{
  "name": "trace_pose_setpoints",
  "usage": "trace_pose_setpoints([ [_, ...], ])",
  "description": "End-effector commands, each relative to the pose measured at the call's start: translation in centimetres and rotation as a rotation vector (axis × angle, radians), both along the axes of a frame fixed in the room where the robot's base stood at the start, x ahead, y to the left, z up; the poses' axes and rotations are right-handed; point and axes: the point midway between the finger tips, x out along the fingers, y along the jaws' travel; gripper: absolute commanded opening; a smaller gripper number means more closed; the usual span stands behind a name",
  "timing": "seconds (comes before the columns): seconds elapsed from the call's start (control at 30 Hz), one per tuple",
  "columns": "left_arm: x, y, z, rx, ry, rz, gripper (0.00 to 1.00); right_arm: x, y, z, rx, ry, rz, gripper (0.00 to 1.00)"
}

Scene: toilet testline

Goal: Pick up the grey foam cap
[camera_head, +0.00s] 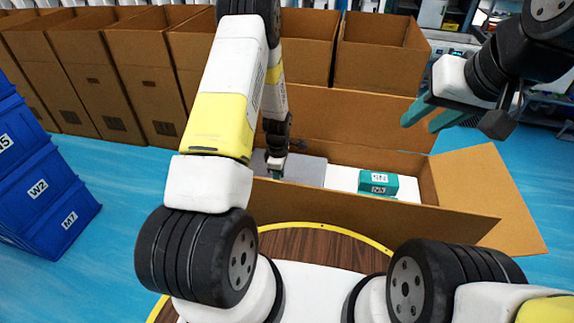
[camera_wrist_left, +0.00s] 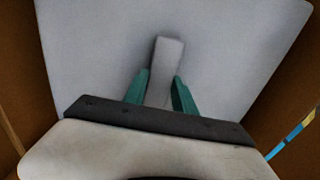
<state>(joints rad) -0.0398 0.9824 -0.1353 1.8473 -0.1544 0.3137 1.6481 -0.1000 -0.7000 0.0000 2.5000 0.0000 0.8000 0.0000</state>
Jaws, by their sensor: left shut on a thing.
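The grey foam cap (camera_head: 310,171) lies in the left part of the open cardboard box in the head view. In the left wrist view the cap (camera_wrist_left: 95,45) is a broad flat grey sheet with a raised block-like grip in its middle. My left gripper (camera_head: 276,170) reaches down into the box, and its green fingers (camera_wrist_left: 161,88) are shut on that raised grip. The arm hides part of the cap in the head view. My right gripper (camera_head: 419,120) hangs above the box's right side, fingers apart and empty.
The cardboard box (camera_head: 350,213) has a raised back flap and a right flap (camera_head: 490,195) folded outward. A green labelled box (camera_head: 377,183) sits on a white surface inside it, right of the cap. Blue crates (camera_head: 45,190) stand at left; several brown cartons (camera_head: 140,75) line the back.

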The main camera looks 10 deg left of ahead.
Motion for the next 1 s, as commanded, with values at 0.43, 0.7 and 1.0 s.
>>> trace_pose_setpoints([
  [0.43,0.2,-0.1,5.4,0.0,-0.007,0.0,0.0,0.0,0.0,0.0,0.0,0.0,0.0,0.36],
  [0.7,0.1,-0.1,13.0,0.0,-0.005,-0.002,0.0,0.0,0.0,0.0,0.0,0.0,0.0,0.36],
  [1.0,0.0,0.0,17.5,0.0,-0.002,0.0,0.0,0.0,0.0,0.0,0.0,0.0,0.0,0.36],
])
